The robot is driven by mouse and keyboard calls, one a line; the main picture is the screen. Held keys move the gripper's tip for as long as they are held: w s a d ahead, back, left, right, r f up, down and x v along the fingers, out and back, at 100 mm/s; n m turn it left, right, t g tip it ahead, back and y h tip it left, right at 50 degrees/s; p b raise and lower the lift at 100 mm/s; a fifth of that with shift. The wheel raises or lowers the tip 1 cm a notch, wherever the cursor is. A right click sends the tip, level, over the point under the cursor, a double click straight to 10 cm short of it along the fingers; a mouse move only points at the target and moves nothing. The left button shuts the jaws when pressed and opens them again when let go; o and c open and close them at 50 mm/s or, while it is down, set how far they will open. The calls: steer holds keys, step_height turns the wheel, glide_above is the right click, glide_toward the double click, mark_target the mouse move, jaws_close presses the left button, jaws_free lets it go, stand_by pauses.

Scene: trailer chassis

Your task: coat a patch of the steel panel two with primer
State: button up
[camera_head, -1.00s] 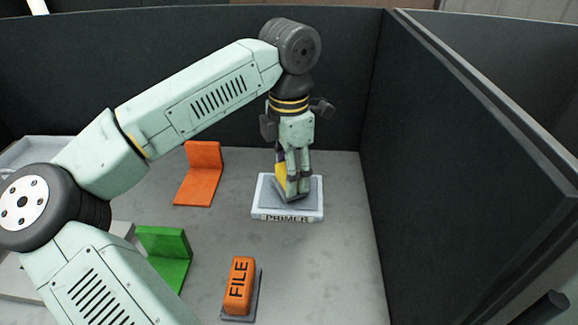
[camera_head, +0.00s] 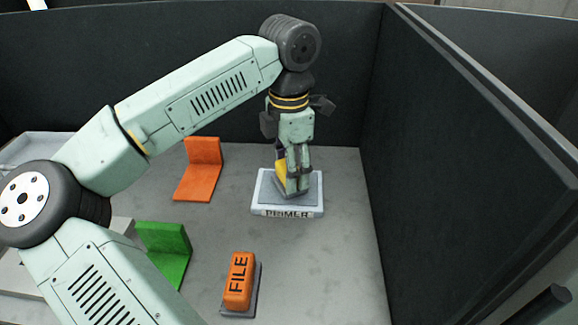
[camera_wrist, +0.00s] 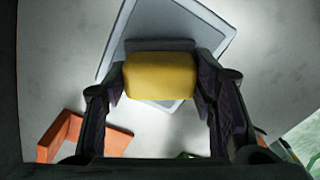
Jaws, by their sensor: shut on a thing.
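My gripper (camera_head: 296,178) points down over the white tray marked PRIMER (camera_head: 262,207). It is shut on a yellow block (camera_head: 282,169), which sits between both fingers in the wrist view (camera_wrist: 160,76). A grey edge shows along the block's far side. The tool's underside is hidden, so I cannot tell whether it touches the tray's grey surface. The tray also shows behind the block in the wrist view (camera_wrist: 185,22). I cannot pick out which surface is steel panel two.
An orange L-shaped piece (camera_head: 203,152) and a green one (camera_head: 165,243) stand left of the tray. An orange block marked FILE (camera_head: 239,280) sits on a grey base in front. Dark walls (camera_head: 465,150) close the right and back. Bare grey floor lies between FILE and the tray.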

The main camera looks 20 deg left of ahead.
steer(key=shift+f+b, duration=0.5)
stand_by(1.4)
steer(key=shift+r, duration=0.1)
steer(key=shift+r+p, duration=2.3)
steer(key=shift+r, duration=1.2)
